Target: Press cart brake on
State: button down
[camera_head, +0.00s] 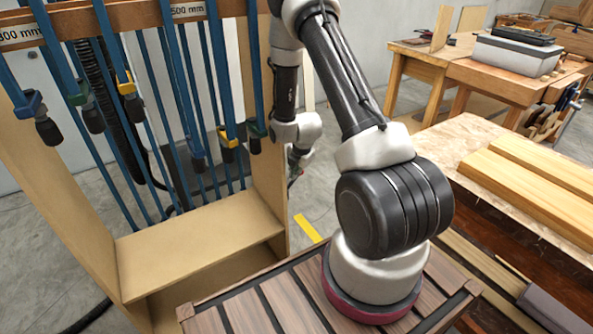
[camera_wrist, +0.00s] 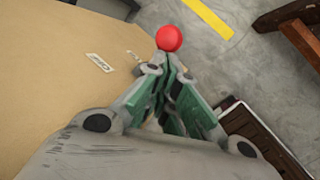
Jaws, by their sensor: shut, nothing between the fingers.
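A round red knob (camera_wrist: 169,38) shows in the wrist view, just beyond my fingertips, in front of the edge of a tan wooden panel (camera_wrist: 60,60). I cannot tell whether the fingertips touch it. The panel bears small white labels (camera_wrist: 100,63), too blurred to read surely. My gripper (camera_wrist: 167,62) has its green-sided fingers closed together, with nothing between them. In the head view, the wooden clamp rack (camera_head: 205,258) stands at left, and my arm reaches down past its right side. The gripper is mostly hidden there, and the red knob does not show.
Several blue bar clamps (camera_head: 185,100) hang on the rack. Yellow tape (camera_head: 307,228) lies on the grey floor. A workbench with wooden boards (camera_head: 535,185) stands at right, and another bench (camera_head: 435,68) behind it. Open floor shows between rack and benches.

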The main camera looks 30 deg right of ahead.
aim_at(303, 172)
jog(key=shift+d+f, duration=0.2)
jog(key=shift+d, duration=0.25)
jog(key=shift+d+f, duration=0.35)
jog(key=shift+d, duration=0.2)
jog(key=shift+d+f, duration=0.3)
jog(key=shift+d, duration=0.25)
jog(key=d+f, duration=0.4)
jog(key=f, duration=0.5)
jog(key=shift+d+f, duration=0.25)
jog(key=shift+f, duration=0.1)
jog(key=shift+w, duration=0.15)
